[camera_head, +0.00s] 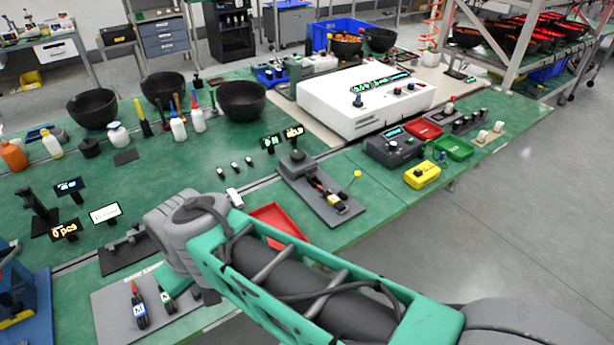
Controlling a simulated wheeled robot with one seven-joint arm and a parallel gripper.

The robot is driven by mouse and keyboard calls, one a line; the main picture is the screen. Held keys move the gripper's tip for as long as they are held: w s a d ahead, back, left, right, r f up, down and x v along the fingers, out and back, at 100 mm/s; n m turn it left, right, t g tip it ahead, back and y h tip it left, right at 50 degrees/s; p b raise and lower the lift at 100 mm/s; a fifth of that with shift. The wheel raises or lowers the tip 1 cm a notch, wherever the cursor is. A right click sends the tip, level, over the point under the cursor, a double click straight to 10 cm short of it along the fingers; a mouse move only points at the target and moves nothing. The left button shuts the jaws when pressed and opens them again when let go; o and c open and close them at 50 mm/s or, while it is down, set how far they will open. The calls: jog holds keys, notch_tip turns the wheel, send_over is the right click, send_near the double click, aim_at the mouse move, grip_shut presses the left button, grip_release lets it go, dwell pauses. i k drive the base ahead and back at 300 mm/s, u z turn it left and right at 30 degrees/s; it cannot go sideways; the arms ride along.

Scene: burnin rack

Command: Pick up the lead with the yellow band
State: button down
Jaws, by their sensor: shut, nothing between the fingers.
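Two dark leads lie on the grey mat (105,305) at the lower left, one with a blue label (140,311) and one with a green label (168,301). No yellow band shows clearly on either. A small dark piece with a yellow part (335,200) lies on the grey fixture (312,186) at the centre; I cannot tell whether it is the lead. My gripper (203,296) hangs under my wrist just right of the mat's leads, shut and empty. My wrist and forearm hide most of it and the right part of the mat.
A red tray (262,214) is partly behind my forearm. A white instrument (345,95), a yellow meter (421,175) and a green tray (453,147) stand farther right. Black bowls (92,108) and bottles (178,128) stand at the back left.

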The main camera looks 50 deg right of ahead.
aim_at(331, 198)
jog(key=z, duration=1.75)
